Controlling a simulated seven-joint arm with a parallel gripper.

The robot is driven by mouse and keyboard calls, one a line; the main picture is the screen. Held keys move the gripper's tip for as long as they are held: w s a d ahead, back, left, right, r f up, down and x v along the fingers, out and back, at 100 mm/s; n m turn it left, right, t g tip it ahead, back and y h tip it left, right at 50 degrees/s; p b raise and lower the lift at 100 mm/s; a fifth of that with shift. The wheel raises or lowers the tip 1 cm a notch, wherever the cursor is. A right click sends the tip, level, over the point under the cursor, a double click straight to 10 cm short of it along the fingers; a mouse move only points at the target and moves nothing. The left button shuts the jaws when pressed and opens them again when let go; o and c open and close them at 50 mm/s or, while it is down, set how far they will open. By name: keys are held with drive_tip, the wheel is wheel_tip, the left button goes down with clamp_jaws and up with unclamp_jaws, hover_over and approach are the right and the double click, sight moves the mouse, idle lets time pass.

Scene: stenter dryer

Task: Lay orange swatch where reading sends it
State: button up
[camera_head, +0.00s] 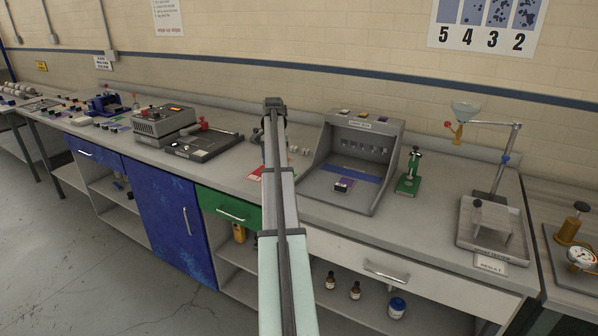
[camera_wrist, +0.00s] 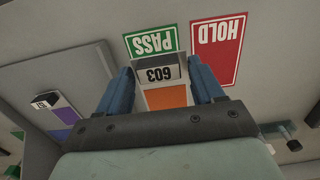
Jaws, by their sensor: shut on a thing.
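The orange swatch (camera_wrist: 165,97) is between the blue fingers of my gripper (camera_wrist: 158,72) in the wrist view. My gripper is shut on it. A grey block with a white label, apparently reading 603, sits at its far end. The green PASS card (camera_wrist: 150,41) lies just beyond the swatch, partly covered by that block. The red HOLD card (camera_wrist: 217,48) lies beside it to the right. Whether the swatch touches the bench is unclear. In the head view my arm hides the gripper and swatch; part of the red card (camera_head: 255,173) shows left of it.
A green press (camera_head: 409,175) and a stand with a funnel (camera_head: 466,110) are farther right. A grey instrument (camera_head: 162,122) stands left.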

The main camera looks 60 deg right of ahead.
hover_over(256, 177)
drive_tip(key=shift+r, duration=0.15)
idle(0.4)
drive_tip(key=shift+f, duration=3.4)
drive_tip(key=o, duration=1.2)
drive_tip(key=shift+r, duration=0.1)
wheel_tip(256, 177, up, 14)
drive_tip(key=shift+d+f, duration=0.15)
